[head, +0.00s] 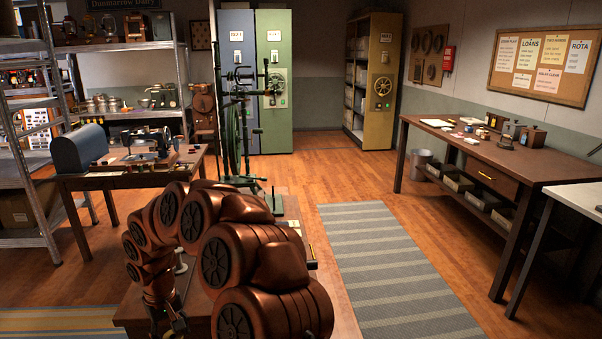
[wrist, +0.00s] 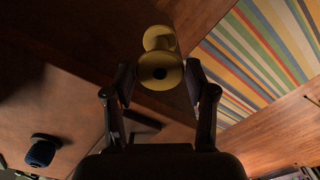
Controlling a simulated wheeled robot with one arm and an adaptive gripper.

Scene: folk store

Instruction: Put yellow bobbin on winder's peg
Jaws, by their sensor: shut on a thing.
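The yellow bobbin (wrist: 160,72) sits between the two fingertips of my gripper (wrist: 160,83) in the wrist view. My gripper is shut on it, with its round flange and dark centre hole facing the camera. In the head view my gripper (head: 172,326) is low at the left of centre, over the front of a wooden bench (head: 131,312); the bobbin cannot be made out there. A tall green wheeled machine (head: 233,130), perhaps the winder, stands at the bench's far end. I cannot make out its peg; my arm hides much of the bench.
A dark blue spool-like thing (wrist: 42,151) lies on the wood in the wrist view. A sewing machine (head: 150,143) stands on a table at left. A grey striped rug (head: 385,265) covers clear floor right of the bench. A long wooden counter (head: 500,163) lines the right wall.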

